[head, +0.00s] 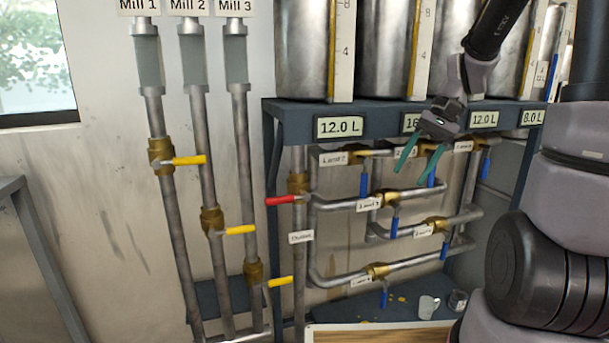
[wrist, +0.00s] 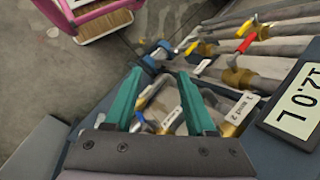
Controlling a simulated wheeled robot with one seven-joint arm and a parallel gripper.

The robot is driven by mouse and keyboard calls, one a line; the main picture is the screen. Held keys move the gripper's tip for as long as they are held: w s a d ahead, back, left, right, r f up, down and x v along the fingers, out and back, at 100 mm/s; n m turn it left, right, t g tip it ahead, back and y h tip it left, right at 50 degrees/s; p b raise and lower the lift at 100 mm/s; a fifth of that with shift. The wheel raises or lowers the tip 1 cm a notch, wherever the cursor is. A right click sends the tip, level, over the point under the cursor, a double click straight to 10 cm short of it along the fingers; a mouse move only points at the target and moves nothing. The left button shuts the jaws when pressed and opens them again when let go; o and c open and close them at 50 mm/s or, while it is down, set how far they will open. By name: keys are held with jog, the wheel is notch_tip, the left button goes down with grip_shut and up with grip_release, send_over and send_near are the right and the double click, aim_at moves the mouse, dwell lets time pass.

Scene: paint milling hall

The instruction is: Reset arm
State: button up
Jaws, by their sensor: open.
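My gripper (head: 418,156) has teal fingers and is open and empty. In the head view it hangs in front of the pipe rack, just below the shelf with the volume displays, near the upper valves with blue handles. In the wrist view the two teal fingers (wrist: 162,98) stand apart, with pipes and labelled valves seen between and beyond them. I cannot tell from the frames whether a finger touches a pipe. My arm reaches in from the upper right in the head view.
Metal tanks (head: 391,45) stand on the blue shelf (head: 290,112). Mill pipes with yellow-handled valves (head: 240,230) and a red-handled valve (head: 281,200) are left. Two small cups (head: 428,307) sit below the pipes. A pink-framed object (wrist: 98,22) stands on the floor in the wrist view.

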jog(key=s+r+n+t+h, duration=0.1)
jog(key=s+r+t+h, duration=0.2)
jog(key=s+r+t, duration=0.5)
notch_tip(320, 180, up, 5)
jog(key=shift+s+d+r, duration=0.15)
jog(key=shift+s+d, duration=0.25)
jog(key=shift+s, duration=0.4)
